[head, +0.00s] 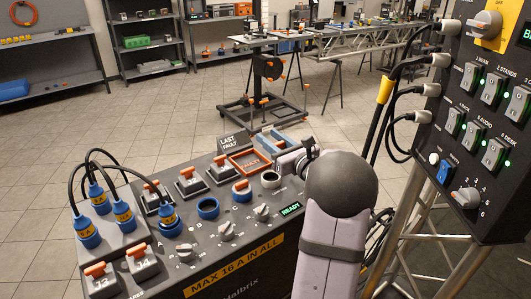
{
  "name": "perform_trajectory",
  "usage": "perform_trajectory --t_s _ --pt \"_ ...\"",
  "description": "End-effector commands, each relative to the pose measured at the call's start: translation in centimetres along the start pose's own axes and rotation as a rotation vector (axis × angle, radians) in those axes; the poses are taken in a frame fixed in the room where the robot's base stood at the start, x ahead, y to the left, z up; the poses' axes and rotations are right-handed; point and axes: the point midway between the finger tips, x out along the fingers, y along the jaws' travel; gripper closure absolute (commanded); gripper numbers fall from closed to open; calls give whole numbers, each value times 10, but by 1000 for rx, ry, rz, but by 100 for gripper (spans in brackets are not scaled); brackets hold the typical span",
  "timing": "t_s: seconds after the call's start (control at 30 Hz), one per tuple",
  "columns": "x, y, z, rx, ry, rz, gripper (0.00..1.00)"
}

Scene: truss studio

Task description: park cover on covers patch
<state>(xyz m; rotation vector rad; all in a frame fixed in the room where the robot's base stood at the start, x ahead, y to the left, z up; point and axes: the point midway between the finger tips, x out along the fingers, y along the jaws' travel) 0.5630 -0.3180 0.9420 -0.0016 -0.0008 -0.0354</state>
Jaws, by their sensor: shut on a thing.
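My gripper (294,160) is over the right rear of the sloped grey panel (225,250), partly hidden behind my own arm's dark round joint. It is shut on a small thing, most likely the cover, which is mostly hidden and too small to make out. Just behind and left of the gripper, a blue patch (264,146) with an orange piece (281,144) lies at the panel's back edge. I cannot read a label on this patch.
An orange-framed FAULT tray (250,162) lies left of the blue patch, beside a LAST FAULT plate (232,143). Orange-handled switches (190,182) and blue cable plugs (88,230) stand up at left. A tall switch panel (485,120) with hanging cables rises at right.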

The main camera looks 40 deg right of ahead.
Motion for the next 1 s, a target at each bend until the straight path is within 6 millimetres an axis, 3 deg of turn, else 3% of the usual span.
perform_trajectory --t_s 0.1,0.23,0.3,0.63,0.83,1.0 --pt "-13 -30 -17 4 3 -51 89" --pt "-21 -71 -18 -1 -1 -82 89" --pt "-20 -81 -12 -4 -1 -71 89" --pt "-6 -78 18 0 1 25 89" --pt "-6 -74 9 3 2 37 89" --pt "-7 -74 -17 5 4 36 89"
